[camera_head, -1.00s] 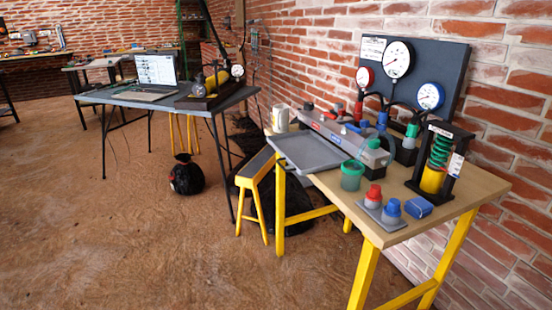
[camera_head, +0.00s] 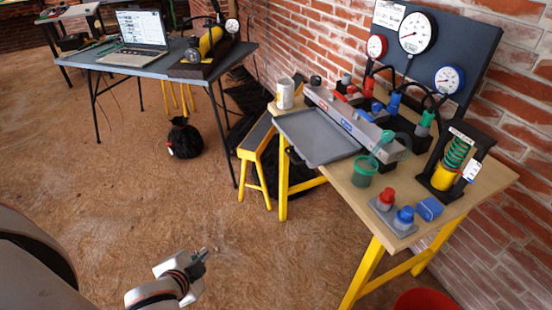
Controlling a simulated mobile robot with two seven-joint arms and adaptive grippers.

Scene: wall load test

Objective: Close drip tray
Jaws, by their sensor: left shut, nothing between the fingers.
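The drip tray (camera_head: 318,137) is a flat grey tray with a raised rim. It sticks out past the front left edge of the wooden table, from under a long grey manifold block (camera_head: 345,121). My left gripper (camera_head: 203,257) is low in the picture, shut and empty, over the floor. It is left of the table and well apart from the tray. My right gripper is not in view.
A green cup (camera_head: 364,171), red and blue caps (camera_head: 404,217) and a spring stand (camera_head: 453,165) are on the table. A white mug (camera_head: 285,93) stands behind the tray. A red bucket (camera_head: 427,300) is at the lower right. The floor around my left gripper is clear.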

